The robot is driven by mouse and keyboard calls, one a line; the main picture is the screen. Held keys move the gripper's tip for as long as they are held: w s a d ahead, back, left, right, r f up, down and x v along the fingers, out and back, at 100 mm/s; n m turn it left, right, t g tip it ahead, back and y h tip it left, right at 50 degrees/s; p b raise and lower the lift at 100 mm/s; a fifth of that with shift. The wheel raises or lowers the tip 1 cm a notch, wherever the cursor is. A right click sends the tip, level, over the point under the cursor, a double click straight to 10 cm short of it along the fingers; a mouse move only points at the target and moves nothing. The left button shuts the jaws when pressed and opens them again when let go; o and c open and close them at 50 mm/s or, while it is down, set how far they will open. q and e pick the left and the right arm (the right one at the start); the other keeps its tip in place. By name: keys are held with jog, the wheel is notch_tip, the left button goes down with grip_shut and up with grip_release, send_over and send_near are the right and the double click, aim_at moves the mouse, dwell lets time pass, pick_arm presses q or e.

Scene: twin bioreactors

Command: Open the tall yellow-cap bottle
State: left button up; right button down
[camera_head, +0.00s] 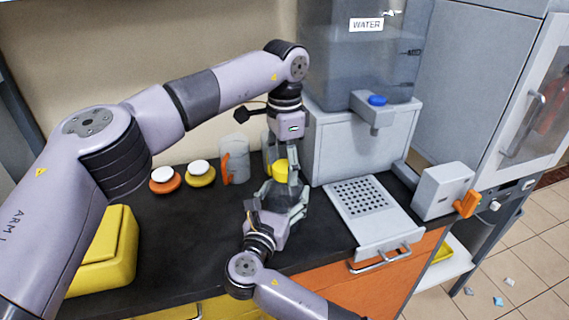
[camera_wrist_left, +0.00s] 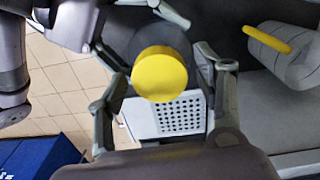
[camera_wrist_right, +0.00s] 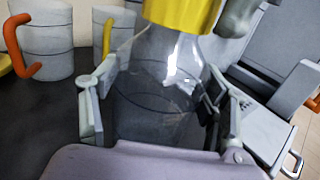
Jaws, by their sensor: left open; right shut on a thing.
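The tall bottle has a clear grey body (camera_wrist_right: 155,100) and a wide yellow cap (camera_head: 280,171). It stands upright near the front of the dark counter. My right gripper (camera_head: 278,200) is shut on its body, with a finger on each side in the right wrist view. My left gripper (camera_wrist_left: 160,88) hangs above the bottle, pointing down. Its fingers are open on either side of the yellow cap, with visible gaps. One left finger shows beside the cap (camera_wrist_right: 182,12) in the right wrist view. The cap sits on the bottle.
A grey dispenser with a perforated tray (camera_head: 362,198) stands right of the bottle, under a water tank (camera_head: 362,60). An orange-handled mug (camera_head: 236,160) and white-topped orange (camera_head: 165,181) and yellow (camera_head: 200,175) jars stand left. A yellow box (camera_head: 108,250) is further left.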

pick_arm(q)
notch_tip(320, 180, up, 4)
jog(key=shift+f, duration=0.1)
jog(key=shift+r, duration=0.35)
jog(key=shift+c, duration=0.2)
jog(key=m, duration=0.5)
jog(key=shift+r+m, duration=0.2)
jog(key=shift+m, duration=0.1)
jog(key=m, duration=0.6)
jog(key=shift+d+r, duration=0.1)
jog(key=shift+r, duration=0.1)
jog(key=m, duration=0.5)
jog(key=shift+r+m, duration=0.2)
jog(key=shift+m, duration=0.2)
jog(key=m, duration=0.5)
jog(key=shift+r+m, duration=0.25)
jog(key=shift+m, duration=0.15)
jog(key=m, duration=0.3)
jog(key=shift+r+m, duration=0.2)
jog(key=shift+m, duration=0.2)
jog(key=m, duration=0.5)
jog(key=shift+r+m, duration=0.25)
jog(key=shift+m, duration=0.15)
jog(key=m, duration=0.3)
jog(key=shift+r+m, duration=0.2)
jog(key=shift+m, duration=0.1)
jog(key=m, duration=0.4)
jog(key=shift+r+m, duration=0.2)
jog(key=shift+m, duration=0.1)
jog(key=shift+f, duration=4.05)
